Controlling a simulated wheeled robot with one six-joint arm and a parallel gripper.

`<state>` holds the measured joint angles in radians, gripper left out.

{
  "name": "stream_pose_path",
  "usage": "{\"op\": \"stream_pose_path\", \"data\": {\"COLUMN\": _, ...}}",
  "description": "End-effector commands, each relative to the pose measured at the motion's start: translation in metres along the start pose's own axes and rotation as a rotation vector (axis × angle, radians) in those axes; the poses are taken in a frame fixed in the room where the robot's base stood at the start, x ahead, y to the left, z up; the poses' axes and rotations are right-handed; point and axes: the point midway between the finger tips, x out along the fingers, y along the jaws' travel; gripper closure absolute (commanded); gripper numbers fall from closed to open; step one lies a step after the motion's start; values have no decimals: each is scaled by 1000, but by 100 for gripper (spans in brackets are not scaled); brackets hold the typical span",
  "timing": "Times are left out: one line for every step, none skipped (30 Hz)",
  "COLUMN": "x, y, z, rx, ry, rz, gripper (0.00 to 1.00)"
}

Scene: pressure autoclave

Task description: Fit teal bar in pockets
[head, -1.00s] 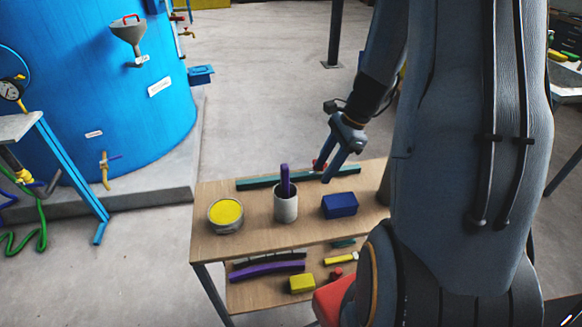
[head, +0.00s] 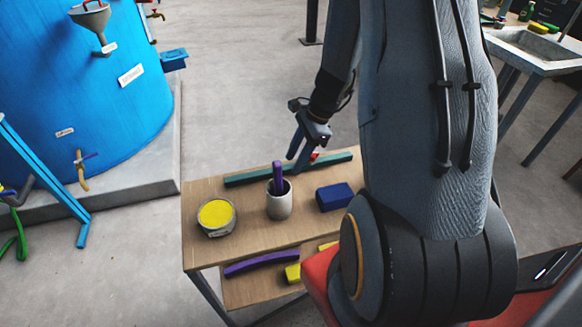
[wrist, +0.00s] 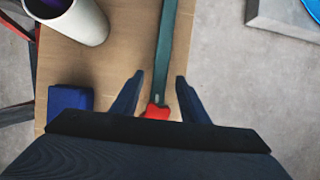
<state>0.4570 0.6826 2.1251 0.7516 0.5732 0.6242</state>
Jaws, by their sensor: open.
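The teal bar (head: 246,178) lies along the far edge of the wooden table. In the wrist view the teal bar (wrist: 166,50) runs away between my fingertips, with a red piece (wrist: 155,112) at its near end. My gripper (head: 297,157) is open above the bar. In the wrist view the open fingers of my gripper (wrist: 158,84) stand on either side of the bar, apart from it. I cannot tell how high they are above it. No pockets are clearly visible.
On the table (head: 222,250) stand a pale cup (head: 280,206) holding a purple item (head: 278,175), a tin with yellow contents (head: 216,214) and a blue block (head: 334,197). A lower shelf holds a purple bar (head: 262,263). A blue tank (head: 85,90) stands at the left.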

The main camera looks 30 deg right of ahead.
Motion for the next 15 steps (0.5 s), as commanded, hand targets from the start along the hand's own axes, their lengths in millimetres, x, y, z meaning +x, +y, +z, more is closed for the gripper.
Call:
{"op": "stream_pose_path", "data": {"x": 7, "y": 1, "z": 0, "rx": 1, "ry": 0, "rz": 3, "gripper": 59}}
{"op": "stream_pose_path", "data": {"x": 9, "y": 1, "z": -1, "rx": 2, "ry": 0, "rz": 1, "gripper": 59}}
{"op": "stream_pose_path", "data": {"x": 12, "y": 1, "z": -1, "rx": 2, "ry": 0, "rz": 1, "gripper": 59}}
{"op": "stream_pose_path", "data": {"x": 14, "y": 1, "z": -1, "rx": 2, "ry": 0, "rz": 0, "gripper": 59}}
{"op": "stream_pose_path", "data": {"x": 15, "y": 1, "z": -1, "rx": 2, "ry": 0, "rz": 0, "gripper": 59}}
{"op": "stream_pose_path", "data": {"x": 16, "y": 0, "z": -1, "rx": 2, "ry": 0, "rz": 0, "gripper": 59}}
{"op": "stream_pose_path", "data": {"x": 16, "y": 0, "z": -2, "rx": 2, "ry": 0, "rz": -1, "gripper": 59}}
{"op": "stream_pose_path", "data": {"x": 16, "y": 0, "z": -2, "rx": 2, "ry": 0, "rz": -1, "gripper": 59}}
{"op": "stream_pose_path", "data": {"x": 16, "y": 0, "z": -2, "rx": 2, "ry": 0, "rz": -1, "gripper": 59}}
{"op": "stream_pose_path", "data": {"x": 16, "y": 0, "z": -2, "rx": 3, "ry": 1, "rz": -1, "gripper": 59}}
{"op": "stream_pose_path", "data": {"x": 16, "y": 0, "z": -2, "rx": 3, "ry": 1, "rz": -1, "gripper": 59}}
{"op": "stream_pose_path", "data": {"x": 16, "y": 0, "z": -2, "rx": 3, "ry": 1, "rz": -2, "gripper": 59}}
{"op": "stream_pose_path", "data": {"x": 16, "y": 0, "z": -2, "rx": 3, "ry": 1, "rz": -2, "gripper": 63}}
{"op": "stream_pose_path", "data": {"x": 16, "y": 0, "z": -2, "rx": 3, "ry": 1, "rz": -2, "gripper": 68}}
{"op": "stream_pose_path", "data": {"x": 16, "y": 0, "z": -2, "rx": 3, "ry": 1, "rz": -2, "gripper": 75}}
